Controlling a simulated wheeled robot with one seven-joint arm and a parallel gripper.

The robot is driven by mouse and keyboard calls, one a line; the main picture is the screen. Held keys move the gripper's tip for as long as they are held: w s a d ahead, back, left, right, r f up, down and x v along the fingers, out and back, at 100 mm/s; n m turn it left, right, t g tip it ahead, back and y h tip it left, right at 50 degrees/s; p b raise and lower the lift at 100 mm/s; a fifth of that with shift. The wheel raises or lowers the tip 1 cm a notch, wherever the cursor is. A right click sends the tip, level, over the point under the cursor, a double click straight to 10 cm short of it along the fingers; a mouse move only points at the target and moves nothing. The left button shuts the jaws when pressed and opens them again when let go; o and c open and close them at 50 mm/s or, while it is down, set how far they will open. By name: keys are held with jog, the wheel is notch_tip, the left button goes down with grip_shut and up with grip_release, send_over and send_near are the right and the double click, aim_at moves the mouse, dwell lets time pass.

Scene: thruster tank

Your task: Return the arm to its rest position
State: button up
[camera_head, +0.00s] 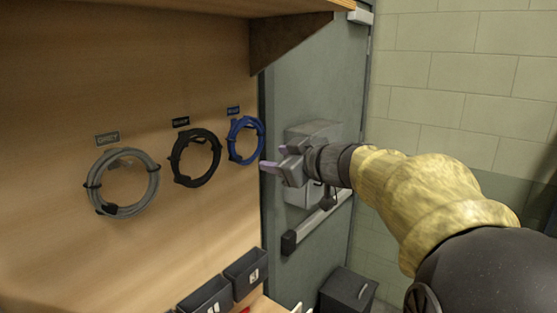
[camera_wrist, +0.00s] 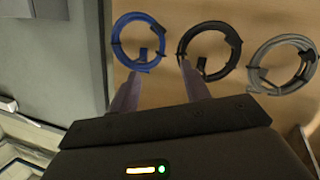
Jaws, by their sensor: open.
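My gripper (camera_head: 274,160) is held out in front of the wooden board, near the blue coil, with its fingers apart and nothing between them. In the wrist view its two fingers (camera_wrist: 160,88) point toward the board, spread open. My arm, in a yellow sleeve, reaches in from the lower right of the head view. The blue cable coil (camera_head: 246,140) hangs closest to the gripper in the head view. The black coil (camera_head: 196,158) and the grey coil (camera_head: 123,183) hang farther left. Whether the fingertips touch anything is hard to tell, but they look apart from the coils.
A grey door (camera_head: 325,90) with a push bar (camera_head: 318,222) stands behind the gripper. Dark bins (camera_head: 245,273) sit below the board. A wooden shelf (camera_head: 160,5) with a bracket (camera_head: 290,42) overhangs above. A dark box (camera_head: 347,292) is low by the door.

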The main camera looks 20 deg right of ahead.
dwell(0.3)
jog(key=s+f+m+g+h+b, duration=0.3)
jog(key=f+m+h, duration=0.4)
jog(key=f, duration=1.6)
jog(key=s+a+f+g, duration=0.2)
jog(key=s+f+g, duration=0.2)
jog(key=s+f, duration=0.4)
jog(key=s+a+f+m+g+y, duration=0.1)
jog(key=s+a+f+g, duration=0.2)
jog(key=s+f, duration=0.5)
jog(key=shift+s+a+g, duration=0.25)
jog(key=shift+s+g, duration=0.3)
jog(key=shift+g, duration=0.35)
jog(key=shift+f, duration=0.1)
